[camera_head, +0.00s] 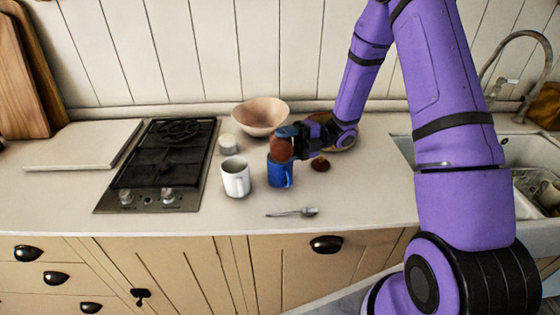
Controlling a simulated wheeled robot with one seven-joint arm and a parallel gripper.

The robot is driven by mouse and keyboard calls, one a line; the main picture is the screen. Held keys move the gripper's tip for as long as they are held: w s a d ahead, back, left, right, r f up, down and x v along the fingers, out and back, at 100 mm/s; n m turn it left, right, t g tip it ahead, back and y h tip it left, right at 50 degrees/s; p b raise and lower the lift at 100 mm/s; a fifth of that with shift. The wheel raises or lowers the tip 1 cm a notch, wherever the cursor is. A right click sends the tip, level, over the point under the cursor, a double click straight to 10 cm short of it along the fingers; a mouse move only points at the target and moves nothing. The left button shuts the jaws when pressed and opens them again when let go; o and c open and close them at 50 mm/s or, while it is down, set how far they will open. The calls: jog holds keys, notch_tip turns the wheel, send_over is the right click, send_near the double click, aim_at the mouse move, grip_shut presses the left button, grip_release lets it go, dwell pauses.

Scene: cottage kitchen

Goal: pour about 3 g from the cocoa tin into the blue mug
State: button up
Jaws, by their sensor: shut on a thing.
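The blue mug (280,173) stands upright on the counter in the head view. A reddish-brown tin (280,150), which looks like the cocoa tin, is right at the mug's mouth. My gripper (291,142) comes from the right and is shut on this tin. The tin seems to be held over the mug, but I cannot tell its exact tilt or whether it touches the rim. The tin's opening and the inside of the mug are hidden, and no falling powder can be made out.
A white mug (235,178) stands close left of the blue mug, with a small white jar (228,144) behind it. A pinkish bowl (260,117) is at the back. A small brown thing (320,164) lies right, a spoon (292,212) in front. The hob (164,160) is left.

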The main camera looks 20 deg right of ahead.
jog(key=shift+w+r+m+y, duration=0.3)
jog(key=shift+m+y, duration=0.1)
jog(key=shift+m, duration=0.5)
dwell(1.8)
